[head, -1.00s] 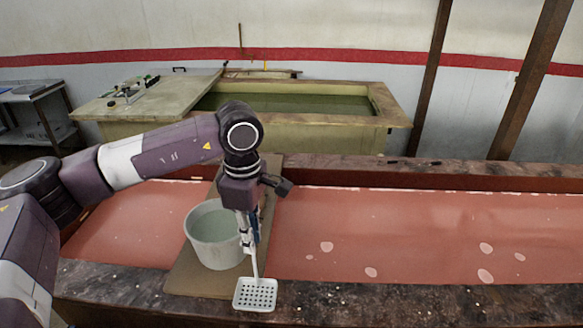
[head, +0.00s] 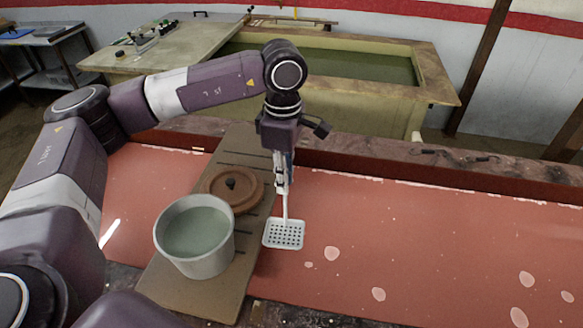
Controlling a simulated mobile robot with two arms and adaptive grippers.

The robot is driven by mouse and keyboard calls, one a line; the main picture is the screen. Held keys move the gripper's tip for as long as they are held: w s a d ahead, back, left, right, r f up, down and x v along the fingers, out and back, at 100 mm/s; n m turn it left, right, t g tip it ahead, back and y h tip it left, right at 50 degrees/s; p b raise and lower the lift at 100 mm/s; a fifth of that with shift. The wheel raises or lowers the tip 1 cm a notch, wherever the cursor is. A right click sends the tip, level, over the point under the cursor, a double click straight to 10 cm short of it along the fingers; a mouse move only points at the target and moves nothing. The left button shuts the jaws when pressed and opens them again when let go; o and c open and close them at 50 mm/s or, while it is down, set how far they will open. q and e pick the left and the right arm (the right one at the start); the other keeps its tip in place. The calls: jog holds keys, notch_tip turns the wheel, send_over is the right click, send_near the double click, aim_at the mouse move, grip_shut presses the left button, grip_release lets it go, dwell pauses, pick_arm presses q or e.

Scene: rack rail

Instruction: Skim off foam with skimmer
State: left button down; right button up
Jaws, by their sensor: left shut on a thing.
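My left gripper (head: 283,180) is shut on the handle of a white perforated skimmer (head: 284,234), whose square head hangs below it. The skimmer head is just right of the board, over the near part of the red liquid (head: 400,235); I cannot tell whether it touches the surface. Pale foam patches float to its right, one near the skimmer (head: 332,253), one lower (head: 378,294), and others at the far right (head: 526,279). A grey bucket (head: 196,262) with greenish liquid stands on the board left of the skimmer. My right gripper is not in view.
A brown board (head: 228,300) spans the vat and carries the bucket and a round brown lid (head: 234,186) with a dark knob. The vat's dark far rim (head: 400,172) runs behind. A second vat (head: 400,92) of green liquid stands farther back. The red surface right of the skimmer is unobstructed.

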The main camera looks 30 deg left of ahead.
pick_arm(q)
notch_tip(320, 180, down, 4)
jog(key=b, duration=0.2)
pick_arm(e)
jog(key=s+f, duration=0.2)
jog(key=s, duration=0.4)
pick_arm(q)
jog(key=b, duration=0.3)
send_over(286, 226)
notch_tip(286, 226, down, 6)
jog(key=shift+w+a+r, duration=0.1)
jog(key=shift+a+r, duration=0.05)
jog(key=shift+r, duration=0.1)
notch_tip(286, 226, down, 5)
jog(key=b, duration=0.3)
jog(key=shift+r, duration=0.2)
jog(key=shift+f+b, duration=0.25)
jog(key=shift+b, duration=0.1)
jog(key=shift+f, duration=0.25)
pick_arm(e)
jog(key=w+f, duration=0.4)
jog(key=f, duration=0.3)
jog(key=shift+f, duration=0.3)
